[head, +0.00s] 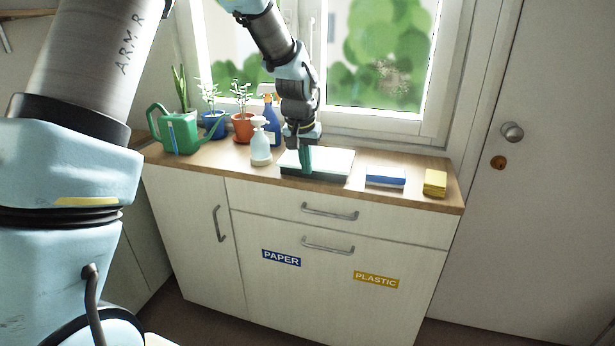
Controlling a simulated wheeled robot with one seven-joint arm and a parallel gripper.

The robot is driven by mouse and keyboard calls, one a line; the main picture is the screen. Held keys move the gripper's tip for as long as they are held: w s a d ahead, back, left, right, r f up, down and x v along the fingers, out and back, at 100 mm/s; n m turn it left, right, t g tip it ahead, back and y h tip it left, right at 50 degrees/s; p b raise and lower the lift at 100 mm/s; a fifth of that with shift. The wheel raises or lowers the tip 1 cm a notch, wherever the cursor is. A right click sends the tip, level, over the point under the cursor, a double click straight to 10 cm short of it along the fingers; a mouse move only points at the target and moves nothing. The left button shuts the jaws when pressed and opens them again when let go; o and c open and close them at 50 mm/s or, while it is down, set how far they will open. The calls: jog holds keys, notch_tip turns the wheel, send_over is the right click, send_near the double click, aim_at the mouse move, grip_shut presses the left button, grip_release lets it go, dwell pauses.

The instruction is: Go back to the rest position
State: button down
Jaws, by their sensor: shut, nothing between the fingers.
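My gripper (305,160) shows in the head view, pointing down over the wooden counter (220,158). Its greenish fingers are shut with nothing seen between them. They are in front of a flat white-topped tray (335,162) with a dark edge. Whether the fingertips touch the tray, I cannot tell. My arm reaches down to it from the top of the picture.
Left of the gripper stand a pale spray bottle (260,147), a blue bottle (272,122), potted plants (243,128) and a green watering can (178,133). A blue-and-white block (385,177) and yellow sponges (434,183) lie right. The window (380,55) is behind.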

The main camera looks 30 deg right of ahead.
jog(key=b+v, duration=0.1)
jog(key=v, duration=0.5)
jog(key=s+a+f+n+y, duration=0.1)
jog(key=a+f+n+y, duration=0.2)
jog(key=a, duration=2)
jog(key=s+a+f+n, duration=0.2)
jog(key=s+a+n, duration=0.2)
jog(key=s+a, duration=0.5)
jog(key=a, duration=0.4)
jog(key=shift+s+a+f+g+h, duration=0.3)
jog(key=shift+g+h, duration=0.1)
